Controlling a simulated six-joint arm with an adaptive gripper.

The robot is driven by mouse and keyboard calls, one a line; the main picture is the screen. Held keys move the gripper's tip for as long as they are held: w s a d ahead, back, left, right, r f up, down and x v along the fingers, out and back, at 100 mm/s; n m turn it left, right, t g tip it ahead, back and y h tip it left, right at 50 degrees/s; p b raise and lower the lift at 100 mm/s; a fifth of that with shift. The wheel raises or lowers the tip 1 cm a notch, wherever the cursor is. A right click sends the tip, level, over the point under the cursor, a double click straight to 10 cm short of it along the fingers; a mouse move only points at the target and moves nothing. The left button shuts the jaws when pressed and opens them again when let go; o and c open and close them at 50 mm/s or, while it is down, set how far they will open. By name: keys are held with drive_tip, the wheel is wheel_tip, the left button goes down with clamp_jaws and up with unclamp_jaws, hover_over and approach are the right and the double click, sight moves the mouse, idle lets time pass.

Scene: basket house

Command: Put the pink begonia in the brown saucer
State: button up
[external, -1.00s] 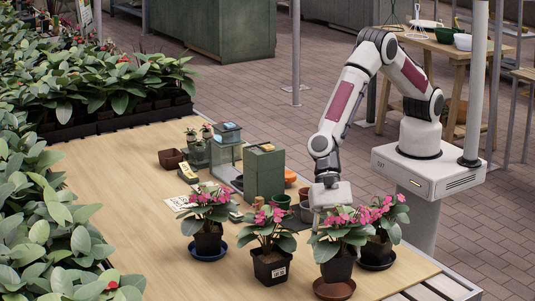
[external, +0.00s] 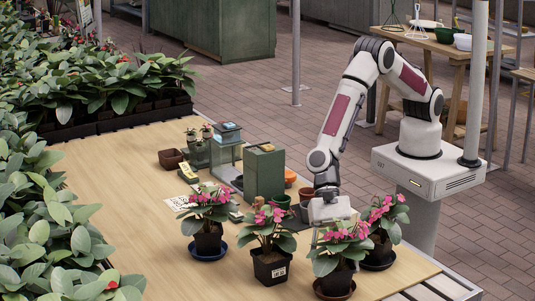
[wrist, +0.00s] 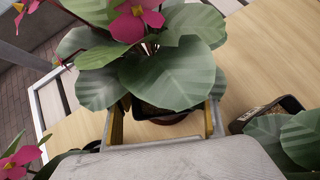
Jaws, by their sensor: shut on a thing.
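The pink begonia (external: 340,247) is upright in a dark square pot (external: 337,281) at the table's front right. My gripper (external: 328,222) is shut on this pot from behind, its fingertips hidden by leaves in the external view. In the wrist view my gripper (wrist: 164,112) has one finger on each side of the pot (wrist: 155,108), under broad leaves and pink flowers. The brown saucer (external: 320,292) lies directly under the pot, and its rim shows around the pot's base. I cannot tell whether the pot's bottom touches it.
Other pink begonias stand close by: one in a blue saucer (external: 207,250), one in a labelled pot (external: 270,268) to the left, and one on a dark saucer (external: 378,260) just right. Green boxes (external: 264,172) and small pots stand behind.

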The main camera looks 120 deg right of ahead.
drive_tip(key=o, duration=1.3)
drive_tip(key=shift+r, duration=0.1)
drive_tip(key=shift+d+r, duration=0.1)
drive_tip(key=shift+r, duration=0.25)
drive_tip(key=v, duration=1.1)
drive_tip(key=shift+s+d+r, duration=0.2)
drive_tip(key=shift+d+r, duration=0.05)
drive_tip(key=shift+r, duration=0.1)
